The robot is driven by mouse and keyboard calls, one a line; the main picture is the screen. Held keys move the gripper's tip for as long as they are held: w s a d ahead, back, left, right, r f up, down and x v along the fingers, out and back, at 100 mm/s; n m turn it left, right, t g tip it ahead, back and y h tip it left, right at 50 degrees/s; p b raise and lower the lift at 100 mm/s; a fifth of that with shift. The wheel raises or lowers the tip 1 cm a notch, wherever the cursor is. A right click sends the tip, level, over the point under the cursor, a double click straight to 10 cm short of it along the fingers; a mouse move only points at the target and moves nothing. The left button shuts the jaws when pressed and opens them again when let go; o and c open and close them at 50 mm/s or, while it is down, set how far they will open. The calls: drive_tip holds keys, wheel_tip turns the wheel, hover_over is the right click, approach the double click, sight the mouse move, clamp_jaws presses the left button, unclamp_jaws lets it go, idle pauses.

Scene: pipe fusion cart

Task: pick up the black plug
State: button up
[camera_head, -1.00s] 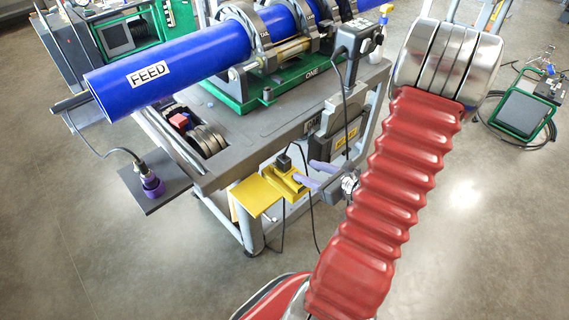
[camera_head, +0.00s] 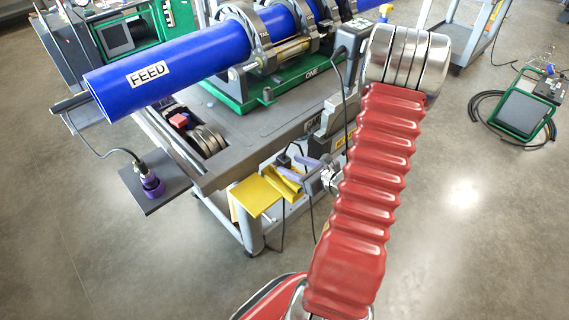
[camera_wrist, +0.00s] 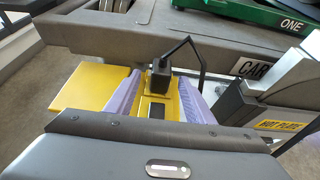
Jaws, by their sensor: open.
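The black plug (camera_wrist: 160,74) stands upright in a yellow holder (camera_wrist: 146,109) on the cart's side, with a black cable rising from it to the right. In the head view the plug (camera_head: 283,160) is small, just beyond my fingertips. My gripper (camera_wrist: 159,82) is open, with one lavender finger on each side of the plug and holder in the wrist view. In the head view my gripper (camera_head: 291,167) reaches in from the right at the holder. I cannot tell whether the fingers touch anything. The palm hides the holder's near end.
A yellow plate (camera_head: 255,197) sticks out left of the holder. The grey cart (camera_head: 250,137) carries the blue FEED pipe (camera_head: 170,70). A hot plate unit (camera_wrist: 281,108) hangs close at the right. A purple connector (camera_head: 152,185) stands on a dark shelf. Loose cables hang below.

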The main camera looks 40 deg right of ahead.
sight(289, 163)
drive_tip(key=shift+x, duration=2.6)
drive_tip(key=shift+c, duration=0.3)
drive_tip(key=c, duration=1.1)
